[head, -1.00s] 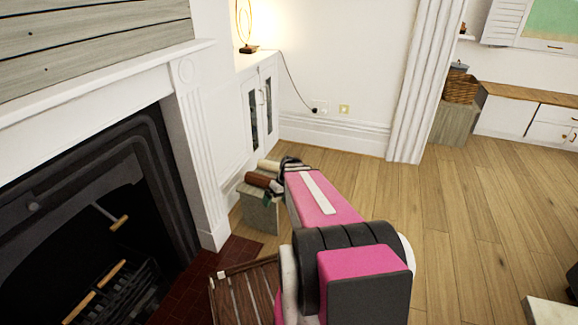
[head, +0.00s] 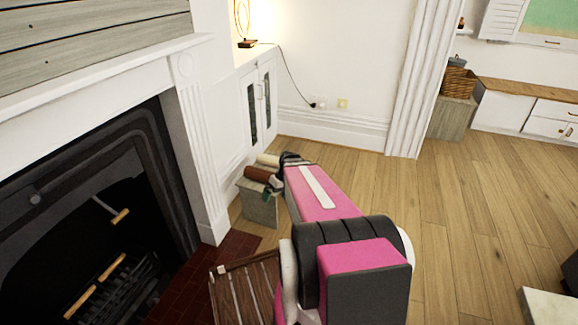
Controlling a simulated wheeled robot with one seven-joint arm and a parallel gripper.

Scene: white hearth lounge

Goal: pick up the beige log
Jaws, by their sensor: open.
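The beige log (head: 267,160) lies on a small grey box-like stand (head: 257,205) beside the fireplace, in the middle of the head view. A reddish-brown log (head: 257,174) lies just in front of it on the same stand. My gripper (head: 281,172) is at the right end of the logs, dark and small in the picture. It is open, and my pink arm hides part of it and the right end of the stand. I cannot tell whether the beige log is between the fingers or whether they touch it.
The white fireplace surround (head: 200,150) stands close on the left of the stand. A slatted brown wooden item (head: 245,295) is at the front, on or beside the red tiled hearth (head: 190,285). A white cabinet (head: 258,100) is behind.

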